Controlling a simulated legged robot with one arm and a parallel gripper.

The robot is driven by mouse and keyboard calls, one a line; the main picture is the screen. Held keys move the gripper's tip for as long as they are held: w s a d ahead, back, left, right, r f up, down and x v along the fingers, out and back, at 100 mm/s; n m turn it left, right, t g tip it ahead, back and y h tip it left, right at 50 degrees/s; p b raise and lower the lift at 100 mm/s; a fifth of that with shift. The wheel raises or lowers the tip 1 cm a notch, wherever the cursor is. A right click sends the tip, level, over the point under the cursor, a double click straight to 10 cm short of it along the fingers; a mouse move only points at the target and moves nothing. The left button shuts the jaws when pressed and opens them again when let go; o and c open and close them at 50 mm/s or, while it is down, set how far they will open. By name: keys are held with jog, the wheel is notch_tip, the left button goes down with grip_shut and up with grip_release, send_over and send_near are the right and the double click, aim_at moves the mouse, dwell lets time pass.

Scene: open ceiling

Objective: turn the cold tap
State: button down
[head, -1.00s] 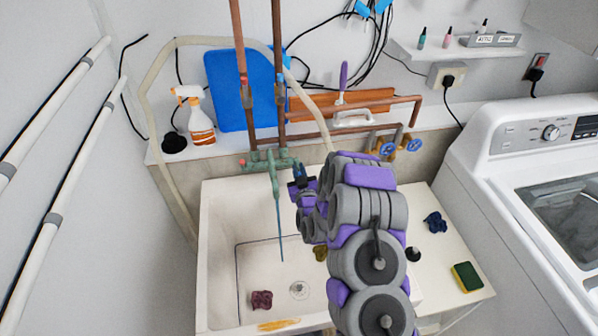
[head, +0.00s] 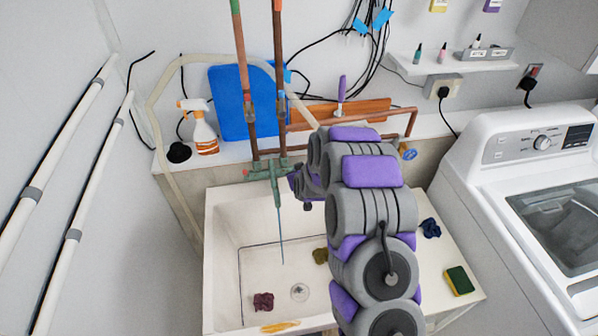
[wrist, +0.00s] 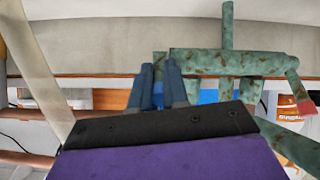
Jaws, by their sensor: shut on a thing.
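The green, weathered tap (head: 275,172) stands at the back of the white sink, its spout pointing down with a thin blue line below it. Its red-marked end (head: 246,172) is on the left. My gripper (head: 292,181) is at the tap's right end, where the cold side is. In the wrist view the tap body (wrist: 228,62) lies across the picture, with the red end (wrist: 298,108) at right. There my gripper (wrist: 160,68) has its dark blue fingers close together at the tap's left end, shut on the cold tap handle, which is mostly hidden between them.
The sink (head: 222,200) holds a dark red cloth (head: 263,302). Copper pipes (head: 280,60) rise behind the tap. A spray bottle (head: 203,130) stands at left on the ledge. A washing machine (head: 530,180) is at right. A pale hose (wrist: 40,75) crosses the wrist view's left.

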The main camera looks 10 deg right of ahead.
jog(key=shift+w+r+g+p, duration=0.3)
jog(key=shift+g+p, duration=0.25)
jog(key=shift+g, duration=0.25)
jog(key=shift+w+r+g+p, duration=0.35)
jog(key=shift+g+p, duration=0.2)
jog(key=shift+g, duration=0.25)
jog(key=shift+w+r+g+p, duration=0.3)
jog(key=shift+g+p, duration=0.25)
jog(key=shift+g, duration=0.25)
jog(key=c, duration=1.1)
grip_release()
jog(key=shift+f, duration=0.1)
jog(key=v, duration=1.7)
jog(key=shift+w+a+r, duration=0.1)
jog(key=shift+w+r, duration=0.1)
jog(key=shift+r, duration=0.1)
jog(key=s+g+b, duration=0.2)
jog(key=s, duration=1.3)
jog(key=s+r+m+g+b, duration=0.1)
jog(key=s+g+b, duration=0.2)
jog(key=s, duration=1.3)
jog(key=s+r+m+g+b, duration=0.1)
jog(key=s+g+b, duration=0.1)
jog(key=s, duration=1.4)
jog(key=shift+s+r+g, duration=0.15)
jog(key=shift+g, duration=0.35)
